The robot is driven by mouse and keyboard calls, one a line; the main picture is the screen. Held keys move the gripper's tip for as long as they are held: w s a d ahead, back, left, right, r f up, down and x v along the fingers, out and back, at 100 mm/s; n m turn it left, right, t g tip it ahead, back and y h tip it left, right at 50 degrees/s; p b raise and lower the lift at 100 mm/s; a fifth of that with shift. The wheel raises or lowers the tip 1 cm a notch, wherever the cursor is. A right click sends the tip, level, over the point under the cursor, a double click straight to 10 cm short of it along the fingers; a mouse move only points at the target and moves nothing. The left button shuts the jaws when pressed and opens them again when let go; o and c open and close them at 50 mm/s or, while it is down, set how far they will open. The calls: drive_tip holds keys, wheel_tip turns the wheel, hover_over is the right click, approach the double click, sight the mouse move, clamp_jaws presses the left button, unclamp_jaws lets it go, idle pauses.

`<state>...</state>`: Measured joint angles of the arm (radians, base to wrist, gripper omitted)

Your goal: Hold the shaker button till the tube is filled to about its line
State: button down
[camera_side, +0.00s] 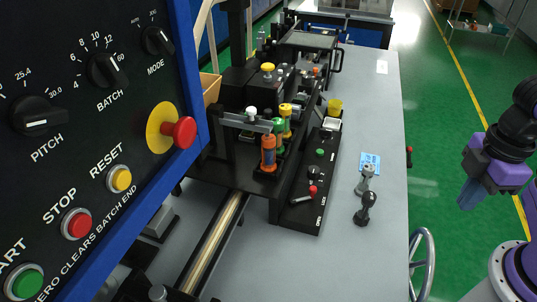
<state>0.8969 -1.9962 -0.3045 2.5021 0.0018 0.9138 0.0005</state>
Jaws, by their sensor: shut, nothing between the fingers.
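My gripper (466,192) is at the right edge, purple with bluish fingers pointing down. It is shut and empty, well to the right of the bench and touching nothing. A narrow black control strip (305,190) on the bench carries a small green button (320,153), a dark knob and a red-tipped lever (312,190). I cannot tell which control is the shaker button. An orange cylinder (268,158) and a green one (278,140) stand left of the strip. I cannot make out a tube with a fill line or any fill level.
A large blue-framed panel (90,110) with knobs, buttons and a red emergency stop (179,132) fills the left foreground. Two grey-black handled pieces (366,207) and a blue card (370,163) lie on the grey bench (385,120). A handwheel (422,262) stands at its right edge.

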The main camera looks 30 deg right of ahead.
idle(0.3)
drive_tip(key=m+t+y, duration=0.3)
drive_tip(key=m+t, duration=0.5)
drive_tip(key=m, duration=0.9)
hover_over(323, 152)
drive_tip(key=shift+f, duration=2.1)
drive_tip(key=shift+s+f, duration=0.1)
drive_tip(key=shift+f, duration=4.35)
drive_tip(key=shift+f, duration=0.15)
drive_tip(key=shift+f, duration=0.25)
